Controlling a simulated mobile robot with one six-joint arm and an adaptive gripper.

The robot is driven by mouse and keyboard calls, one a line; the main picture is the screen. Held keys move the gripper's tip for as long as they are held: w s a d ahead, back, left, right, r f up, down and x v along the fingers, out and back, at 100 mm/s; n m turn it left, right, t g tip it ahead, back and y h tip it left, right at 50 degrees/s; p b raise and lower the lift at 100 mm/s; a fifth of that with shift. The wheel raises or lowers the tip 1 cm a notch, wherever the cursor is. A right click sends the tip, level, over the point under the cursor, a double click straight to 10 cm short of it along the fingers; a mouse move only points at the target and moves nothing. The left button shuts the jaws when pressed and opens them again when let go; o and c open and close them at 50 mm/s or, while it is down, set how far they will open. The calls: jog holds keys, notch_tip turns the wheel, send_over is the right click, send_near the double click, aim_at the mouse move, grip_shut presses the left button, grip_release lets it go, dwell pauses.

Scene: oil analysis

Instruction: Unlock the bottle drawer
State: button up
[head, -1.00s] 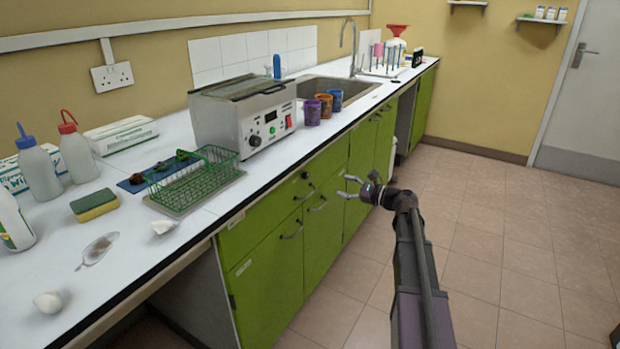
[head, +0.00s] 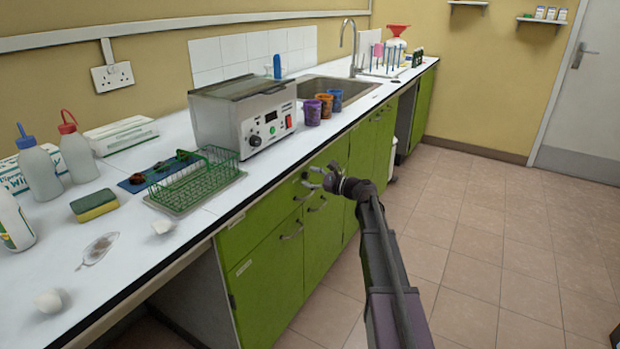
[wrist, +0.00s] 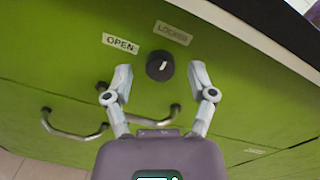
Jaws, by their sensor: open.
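The bottle drawer is a green drawer front (head: 250,224) under the counter, and it looks closed. In the wrist view a round black lock knob (wrist: 160,66) with a white mark sits on the green front (wrist: 60,60). An "OPEN" label (wrist: 120,43) is at its left and a "LOCKED" label (wrist: 172,33) above it. The white mark points up and slightly right, towards the "LOCKED" label. My gripper (wrist: 160,82) is open, one finger on each side of the knob in the picture, apart from it. In the head view my gripper (head: 312,180) is close to the drawer front.
Curved metal handles (wrist: 72,125) are on the green fronts, one partly behind my gripper. The counter (head: 190,215) overhangs above, holding a water bath (head: 245,110), a green wire rack (head: 195,180) and bottles. The tiled floor (head: 500,240) is clear.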

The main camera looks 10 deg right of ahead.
jog(key=shift+w+a, duration=0.1)
jog(key=shift+a, duration=0.05)
grip_shut()
